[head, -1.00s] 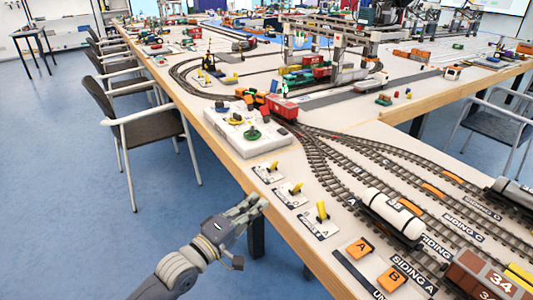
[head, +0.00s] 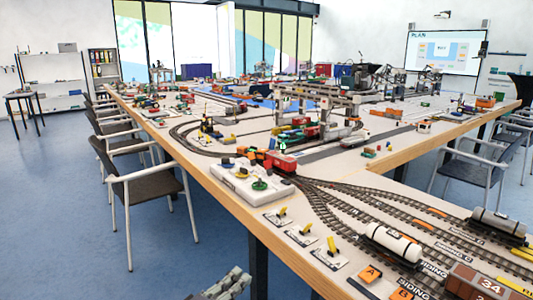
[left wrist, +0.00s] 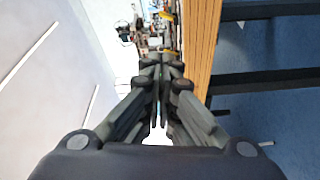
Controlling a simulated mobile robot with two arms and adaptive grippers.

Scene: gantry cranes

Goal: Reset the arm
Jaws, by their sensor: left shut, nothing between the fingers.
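My left gripper (head: 236,278) shows at the bottom edge of the head view, left of the table's front edge and over the blue floor. Only its dark grey fingers show there; the rest of the arm is cut off. My right gripper is in no view.
The long table (head: 232,205) carries a model railway.

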